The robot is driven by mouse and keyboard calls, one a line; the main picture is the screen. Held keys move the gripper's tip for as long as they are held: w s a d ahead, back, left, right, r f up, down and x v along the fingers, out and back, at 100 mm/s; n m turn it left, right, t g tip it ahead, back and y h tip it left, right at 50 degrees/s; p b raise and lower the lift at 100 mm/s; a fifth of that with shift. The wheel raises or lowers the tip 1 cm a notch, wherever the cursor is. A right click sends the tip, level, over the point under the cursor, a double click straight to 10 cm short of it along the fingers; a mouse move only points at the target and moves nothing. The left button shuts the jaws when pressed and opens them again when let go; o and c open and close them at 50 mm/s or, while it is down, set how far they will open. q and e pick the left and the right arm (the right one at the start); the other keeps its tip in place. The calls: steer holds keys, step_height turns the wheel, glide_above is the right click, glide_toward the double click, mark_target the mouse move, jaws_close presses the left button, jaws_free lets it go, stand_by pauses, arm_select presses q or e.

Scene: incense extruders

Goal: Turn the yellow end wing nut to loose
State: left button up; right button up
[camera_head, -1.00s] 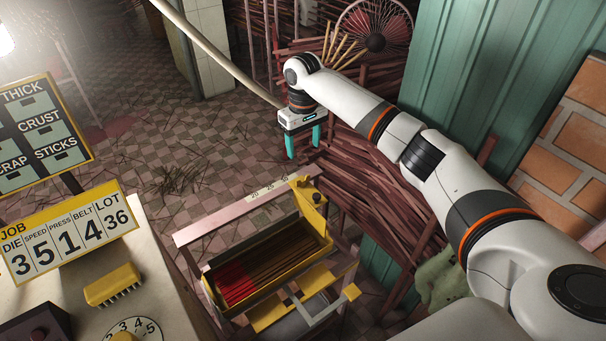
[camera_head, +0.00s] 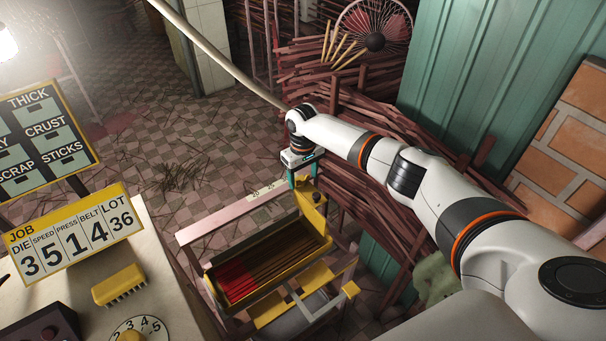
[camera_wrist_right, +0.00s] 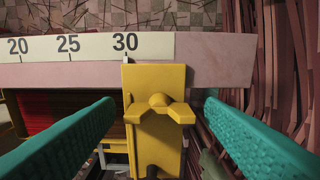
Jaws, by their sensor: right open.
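The yellow end wing nut (camera_wrist_right: 160,109) sits on the yellow end plate (camera_wrist_right: 155,78), with its two wings spread left and right. The plate stands at the 30 mark of the scale in the right wrist view. My right gripper (camera_wrist_right: 158,104) is open, with one teal finger on each side of the wing nut, apart from it. In the head view my right gripper (camera_head: 303,178) is over the yellow end plate (camera_head: 313,210), and the wing nut is not clearly seen there. My left gripper is not in view.
The tray (camera_head: 225,300) beside the end plate holds red and brown sticks. A pale scale rail (camera_head: 215,219) runs behind it. Bundled sticks (camera_head: 365,200) crowd the right side. A counter with a job sign (camera_head: 75,240) stands at left.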

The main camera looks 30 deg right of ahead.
steer(key=shift+c, duration=0.5)
steer(key=c, duration=0.9)
